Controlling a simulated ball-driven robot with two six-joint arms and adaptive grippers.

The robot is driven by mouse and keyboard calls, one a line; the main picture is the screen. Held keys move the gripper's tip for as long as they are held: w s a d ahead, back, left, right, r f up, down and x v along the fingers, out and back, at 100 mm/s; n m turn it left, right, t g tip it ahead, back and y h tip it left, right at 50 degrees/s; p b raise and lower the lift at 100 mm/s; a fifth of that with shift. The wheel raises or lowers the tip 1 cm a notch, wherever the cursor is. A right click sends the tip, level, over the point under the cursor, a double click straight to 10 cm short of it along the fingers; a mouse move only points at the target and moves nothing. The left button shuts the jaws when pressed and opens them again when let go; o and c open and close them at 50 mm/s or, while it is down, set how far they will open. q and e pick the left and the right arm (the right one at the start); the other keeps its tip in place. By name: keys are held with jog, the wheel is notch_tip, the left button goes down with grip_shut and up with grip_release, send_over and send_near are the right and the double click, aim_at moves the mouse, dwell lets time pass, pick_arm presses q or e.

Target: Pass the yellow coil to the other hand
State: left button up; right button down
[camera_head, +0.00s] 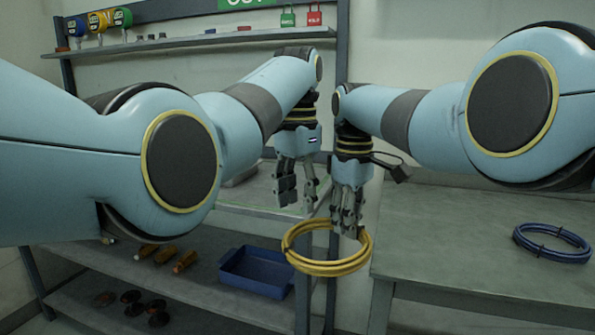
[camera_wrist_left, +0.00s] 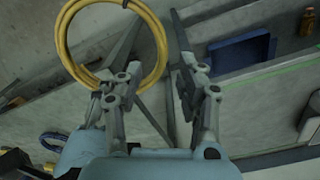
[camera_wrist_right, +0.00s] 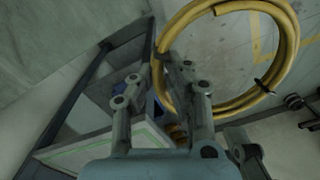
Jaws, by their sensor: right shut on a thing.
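The yellow coil (camera_head: 325,268) hangs in the air near the middle of the head view, held at its right rim by my right gripper (camera_head: 347,226). It also shows in the left wrist view (camera_wrist_left: 63,42) and in the right wrist view (camera_wrist_right: 291,42). My left gripper (camera_head: 298,197) is open and empty, pointing down just left of the right one and above the coil's far left side. In the left wrist view its two fingers stand apart, with the coil beyond them and to the left, partly hidden by one finger.
A blue coil (camera_head: 552,243) lies on the grey table (camera_head: 455,232) at right. A blue bin (camera_head: 256,272) stands on the lower shelf (camera_head: 200,302), near several orange and dark parts. The upper shelf (camera_head: 200,42) holds padlocks and reels. My two wrists are close together.

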aim_at(297, 224)
pick_arm(q)
notch_tip(297, 224, down, 6)
jog(key=shift+r, duration=0.1)
jog(key=shift+c, duration=0.5)
grip_shut()
pick_arm(e)
jog(key=c, duration=1.3)
grip_release()
